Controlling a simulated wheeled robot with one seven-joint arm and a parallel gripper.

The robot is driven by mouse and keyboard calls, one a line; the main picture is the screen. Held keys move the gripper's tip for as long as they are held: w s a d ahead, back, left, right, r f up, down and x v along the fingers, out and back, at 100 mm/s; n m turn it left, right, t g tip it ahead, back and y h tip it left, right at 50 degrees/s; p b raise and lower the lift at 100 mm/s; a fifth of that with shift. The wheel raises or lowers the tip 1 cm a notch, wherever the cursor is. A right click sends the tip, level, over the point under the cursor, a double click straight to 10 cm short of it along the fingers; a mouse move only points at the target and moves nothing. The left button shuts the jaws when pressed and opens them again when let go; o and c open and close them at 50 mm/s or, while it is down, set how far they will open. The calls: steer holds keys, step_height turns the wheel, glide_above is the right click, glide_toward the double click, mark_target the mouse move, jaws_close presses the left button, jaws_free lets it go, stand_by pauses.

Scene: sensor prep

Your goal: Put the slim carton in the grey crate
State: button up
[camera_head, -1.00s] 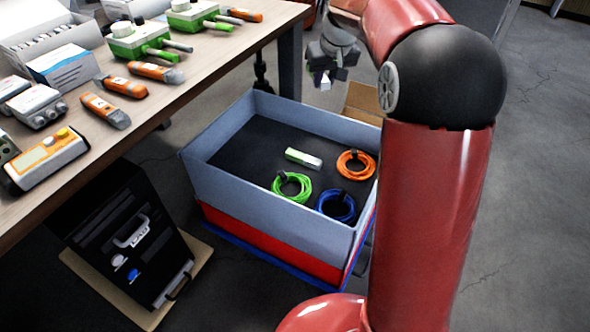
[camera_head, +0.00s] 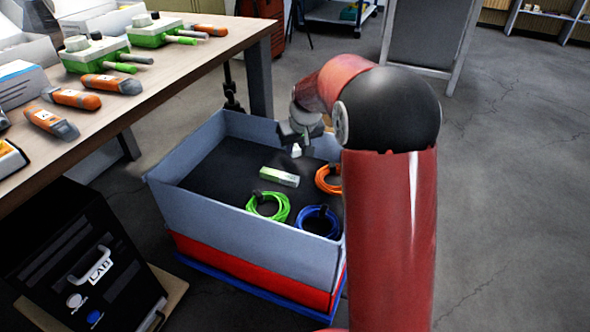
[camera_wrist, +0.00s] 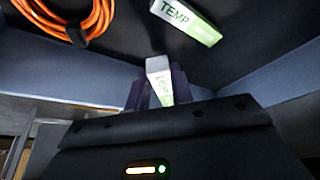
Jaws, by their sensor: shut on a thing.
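My gripper (camera_head: 298,140) is shut on a slim carton (camera_wrist: 160,82), white with a green end and small print. Its white end (camera_head: 296,151) shows just below the gripper in the head view. In the wrist view the carton stands out between the two fingers (camera_wrist: 158,95). The gripper is over the far right part of the grey crate (camera_head: 245,232), whose dark floor shows. A second white and green carton (camera_head: 279,176), marked TEMP in the wrist view (camera_wrist: 187,22), lies on the crate floor. My arm hides the crate's right side.
Green (camera_head: 268,205), blue (camera_head: 318,221) and orange (camera_head: 327,179) cable coils lie in the crate. The grey crate stands on a red one (camera_head: 250,277). A workbench (camera_head: 195,62) with tools is at the left, above a black LAB case (camera_head: 85,265).

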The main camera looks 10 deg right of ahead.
mark_target(294, 172)
steer(key=shift+f+b, duration=0.65)
steer(key=shift+f, duration=2.8)
steer(key=shift+f, duration=0.15)
steer(key=o, duration=0.7)
